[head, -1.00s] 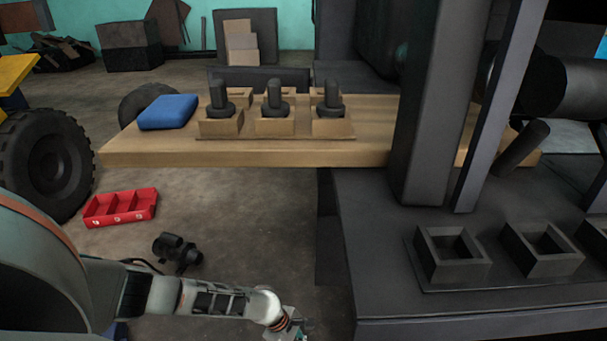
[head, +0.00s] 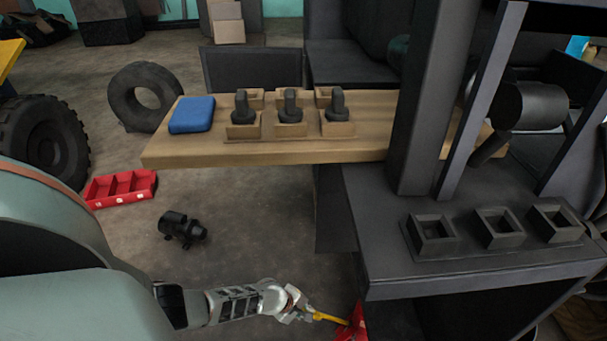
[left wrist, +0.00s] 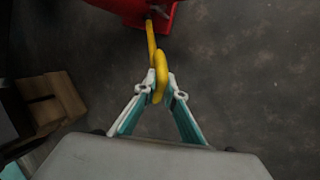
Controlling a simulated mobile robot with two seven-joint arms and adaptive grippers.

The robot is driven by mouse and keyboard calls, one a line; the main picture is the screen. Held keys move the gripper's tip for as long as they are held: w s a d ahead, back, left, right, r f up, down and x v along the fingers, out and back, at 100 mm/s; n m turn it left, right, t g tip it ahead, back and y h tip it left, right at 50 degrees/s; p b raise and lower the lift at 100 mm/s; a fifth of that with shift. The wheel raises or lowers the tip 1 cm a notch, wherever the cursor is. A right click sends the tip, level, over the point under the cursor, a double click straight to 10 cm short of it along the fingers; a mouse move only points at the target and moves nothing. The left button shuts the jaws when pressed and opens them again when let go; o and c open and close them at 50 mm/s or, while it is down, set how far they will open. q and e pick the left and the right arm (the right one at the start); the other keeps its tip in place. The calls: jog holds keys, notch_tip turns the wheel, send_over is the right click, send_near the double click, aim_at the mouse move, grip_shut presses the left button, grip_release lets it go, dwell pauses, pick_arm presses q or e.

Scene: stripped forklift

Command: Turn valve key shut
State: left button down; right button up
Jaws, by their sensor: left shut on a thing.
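The yellow valve key (head: 328,317) shows low in the head view, reaching from my left gripper (head: 304,309) toward a red body (head: 357,325) at the bottom edge. In the left wrist view, the yellow key (left wrist: 152,42) runs up to the red body (left wrist: 150,12). Its bent end lies between the fingertips of my left gripper (left wrist: 161,88), which is shut on it. The joint between key and red body is small and dark. Most of the red body is cut off by the frame edges. My right gripper is not in view.
A dark forklift deck (head: 375,268) with square holders stands right of my left gripper. A wooden plank (head: 170,152) carries a blue pad (head: 192,114) and several black pegs. A black part (head: 182,229) and a red tray (head: 120,188) lie on the floor.

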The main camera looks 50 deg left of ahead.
pick_arm(q)
jog(key=shift+s+f+m+t+y, duration=0.15)
jog(key=shift+m+t, duration=0.15)
jog(key=shift+m, duration=0.3)
jog(key=shift+s+f+m+t+y, duration=0.15)
jog(key=shift+m+t, duration=0.15)
jog(key=shift+m, duration=0.3)
jog(key=shift+m+t+b, duration=0.3)
jog(key=shift+m, duration=0.7)
jog(key=shift+a+m+t+b, duration=0.1)
jog(key=shift+m+t+b, duration=0.35)
jog(key=shift+m+t, duration=0.2)
jog(key=shift+m, duration=0.45)
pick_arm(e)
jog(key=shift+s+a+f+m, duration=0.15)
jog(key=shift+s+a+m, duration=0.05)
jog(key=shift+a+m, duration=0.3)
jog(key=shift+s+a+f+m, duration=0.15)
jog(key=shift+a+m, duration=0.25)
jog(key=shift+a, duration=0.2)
pick_arm(q)
jog(key=shift+w+r, duration=0.1)
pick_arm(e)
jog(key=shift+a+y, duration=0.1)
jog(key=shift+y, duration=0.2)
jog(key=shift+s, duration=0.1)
pick_arm(q)
jog(key=c, duration=2.1)
grip_release()
